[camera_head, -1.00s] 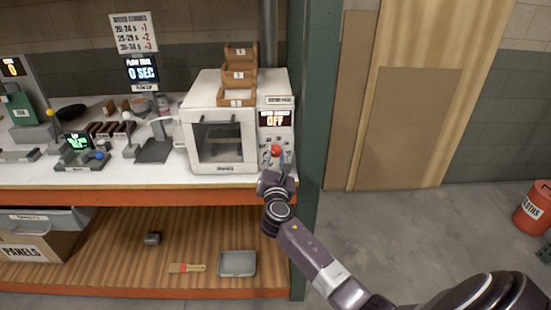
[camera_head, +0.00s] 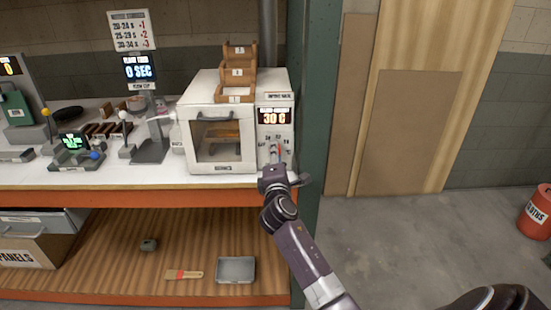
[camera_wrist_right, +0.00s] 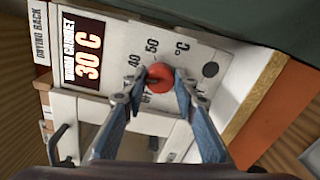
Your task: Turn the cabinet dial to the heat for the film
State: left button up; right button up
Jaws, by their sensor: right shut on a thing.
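The white cabinet (camera_head: 222,168) stands on the bench with its control panel on its right side. Its display (camera_head: 275,117) reads 30 C in the head view, and the display in the right wrist view (camera_wrist_right: 88,56) also reads 30 C. The red dial (camera_wrist_right: 160,76) is on the panel, with marks 40 and 50 visible beside it; other marks are partly hidden. My right gripper (camera_wrist_right: 158,88) is shut on the dial, one finger on each side. In the head view my right gripper (camera_head: 275,170) is at the panel, and the dial is mostly hidden. My left gripper is not in view.
A wooden stepped rack (camera_head: 238,75) sits on top of the cabinet. A green post (camera_head: 318,120) rises close to the right of the panel. A grey tray (camera_head: 236,270) and a brush (camera_head: 184,275) lie on the lower shelf. A chart sign (camera_head: 132,30) hangs behind the bench.

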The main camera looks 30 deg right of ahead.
jog(key=m, duration=0.2)
jog(key=m+b, duration=0.1)
jog(key=m, duration=0.1)
jog(key=m+b, duration=0.1)
jog(key=m, duration=0.1)
jog(key=shift+f, duration=0.25)
jog(key=m+b, duration=0.1)
jog(key=m, duration=0.2)
jog(key=shift+m, duration=0.3)
jog(key=shift+m+y+b, duration=0.3)
jog(key=shift+m+b, duration=0.05)
jog(key=shift+m, duration=1.05)
jog(key=o, duration=1.2)
jog(key=shift+r, duration=0.1)
jog(key=shift+c, duration=0.2)
